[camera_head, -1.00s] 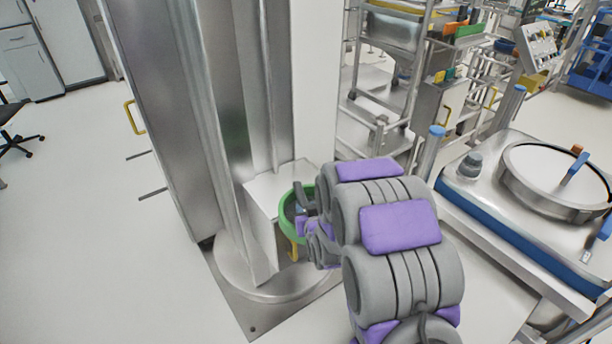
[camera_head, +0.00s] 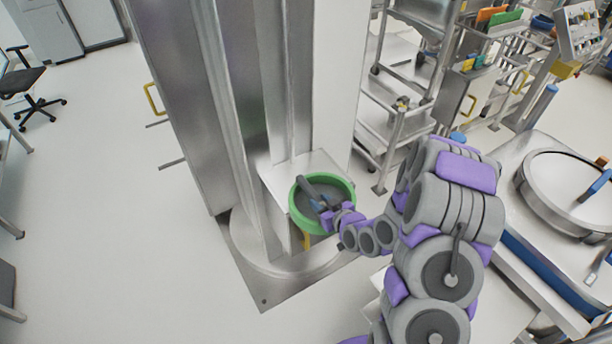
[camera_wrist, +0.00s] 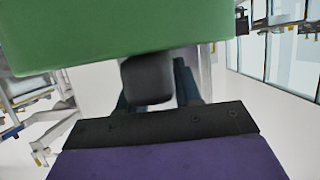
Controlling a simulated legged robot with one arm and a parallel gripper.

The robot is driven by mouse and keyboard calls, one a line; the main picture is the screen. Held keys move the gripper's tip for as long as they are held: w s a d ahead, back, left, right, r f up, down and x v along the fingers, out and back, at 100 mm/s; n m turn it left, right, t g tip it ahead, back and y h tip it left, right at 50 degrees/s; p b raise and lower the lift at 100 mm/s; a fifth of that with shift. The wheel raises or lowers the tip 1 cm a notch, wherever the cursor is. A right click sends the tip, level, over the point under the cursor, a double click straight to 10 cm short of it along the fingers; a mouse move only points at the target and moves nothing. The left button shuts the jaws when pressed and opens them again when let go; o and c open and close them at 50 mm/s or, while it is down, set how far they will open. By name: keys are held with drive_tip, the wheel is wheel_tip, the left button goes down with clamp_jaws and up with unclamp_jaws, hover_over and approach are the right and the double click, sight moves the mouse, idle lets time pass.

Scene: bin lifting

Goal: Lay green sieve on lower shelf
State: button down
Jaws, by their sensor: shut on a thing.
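The green sieve (camera_head: 345,185) is a round green ring with a grey inside. It is in front of the metal column, over the edge of a small steel ledge (camera_head: 302,165). I cannot tell whether it touches the ledge. My gripper (camera_head: 318,203) is shut on the sieve at its near side. In the wrist view the sieve's green wall (camera_wrist: 120,35) fills the top, and the dark fingers (camera_wrist: 160,82) run up to it, partly hidden behind it. A yellow piece (camera_head: 306,240) shows below the sieve.
A steel rack (camera_head: 392,118) with shelves stands behind on the right; its lower shelf looks mostly clear. A bench with a round lidded vessel (camera_head: 575,185) is at the right. The column's round base (camera_head: 285,268) stands on a floor plate. The floor at left is open.

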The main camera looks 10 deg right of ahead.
sight(311, 179)
drive_tip(key=shift+w+a+f, duration=0.1)
drive_tip(key=shift+a+f, duration=0.25)
drive_tip(key=shift+a, duration=0.1)
drive_tip(key=shift+w+a+f+b, duration=0.2)
drive_tip(key=shift+w+f+b, duration=0.2)
drive_tip(key=shift+b, duration=0.8)
drive_tip(key=w+b, duration=0.1)
drive_tip(key=b, duration=0.1)
drive_tip(key=shift+a+b, duration=0.1)
drive_tip(key=shift+b, duration=0.25)
drive_tip(key=shift+w+r+b, duration=0.2)
drive_tip(key=shift+w+b, duration=0.2)
drive_tip(key=shift+b, duration=0.3)
drive_tip(key=shift+w+a+f+b, duration=0.2)
drive_tip(key=shift+w+f, duration=0.6)
drive_tip(key=shift+w, duration=1.45)
drive_tip(key=shift+w+d+f+b, duration=0.15)
drive_tip(key=shift+w+f+b, duration=0.4)
drive_tip(key=shift+w, duration=1.65)
drive_tip(key=shift+w+a+f+b, duration=0.1)
drive_tip(key=shift+w+f, duration=0.9)
drive_tip(key=shift+w, duration=1.25)
drive_tip(key=shift+r, duration=0.1)
